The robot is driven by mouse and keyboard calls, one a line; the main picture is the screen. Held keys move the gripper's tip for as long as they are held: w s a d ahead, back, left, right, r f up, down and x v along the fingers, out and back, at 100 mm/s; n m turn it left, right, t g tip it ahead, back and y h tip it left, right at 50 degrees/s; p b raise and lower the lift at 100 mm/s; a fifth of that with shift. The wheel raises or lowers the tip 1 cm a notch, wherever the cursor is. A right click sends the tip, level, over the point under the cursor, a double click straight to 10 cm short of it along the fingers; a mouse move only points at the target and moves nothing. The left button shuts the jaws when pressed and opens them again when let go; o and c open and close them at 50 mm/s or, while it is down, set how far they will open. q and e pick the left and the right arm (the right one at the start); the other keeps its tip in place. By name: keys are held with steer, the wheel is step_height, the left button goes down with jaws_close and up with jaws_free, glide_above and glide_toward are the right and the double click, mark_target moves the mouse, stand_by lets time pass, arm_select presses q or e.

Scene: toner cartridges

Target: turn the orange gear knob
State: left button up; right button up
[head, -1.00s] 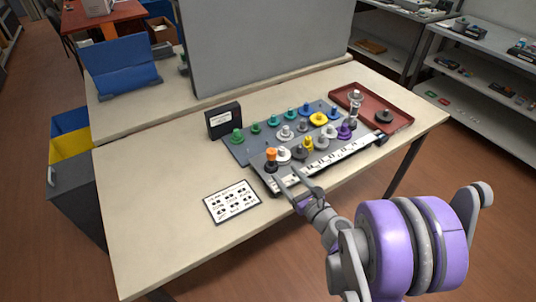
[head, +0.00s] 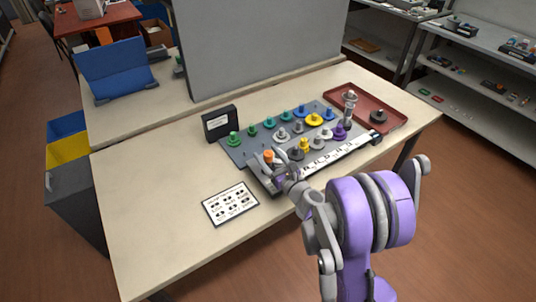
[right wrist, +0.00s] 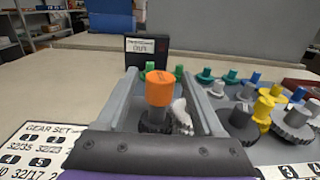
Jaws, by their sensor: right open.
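The orange gear knob (head: 268,157) stands upright at the near left corner of the grey gear board (head: 236,153). In the right wrist view the orange knob (right wrist: 159,88) has a dark toothed gear at its foot. My right gripper (head: 270,160) is open, with one grey finger on each side of the orange knob; gaps show between the knob and both fingers. A small white piece (right wrist: 181,117) stands beside the knob, between the fingers. My left gripper is not in view.
Several green, teal, grey, yellow and purple (head: 339,131) gears stand on the board. A black box (head: 220,124) stands behind it. A printed card (head: 230,204) lies in front. A red tray (head: 393,117) is at the right. The table's left part is clear.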

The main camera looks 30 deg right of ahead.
jaws_close()
stand_by(0.4)
steer(key=shift+d+n+y+b, duration=0.1)
steer(key=shift+n+y+b, duration=0.3)
steer(key=shift+y, duration=0.2)
steer(key=n+y+b, duration=0.1)
steer(key=n+y, duration=0.1)
steer(key=y, duration=0.1)
steer(key=shift+f+g, duration=0.1)
steer(key=shift+g, duration=0.3)
steer(key=shift+n+g+y+b, duration=0.65)
steer(key=shift+n+g+y, duration=0.45)
steer(key=shift+n+y, duration=0.85)
steer(key=shift+m+y, duration=0.35)
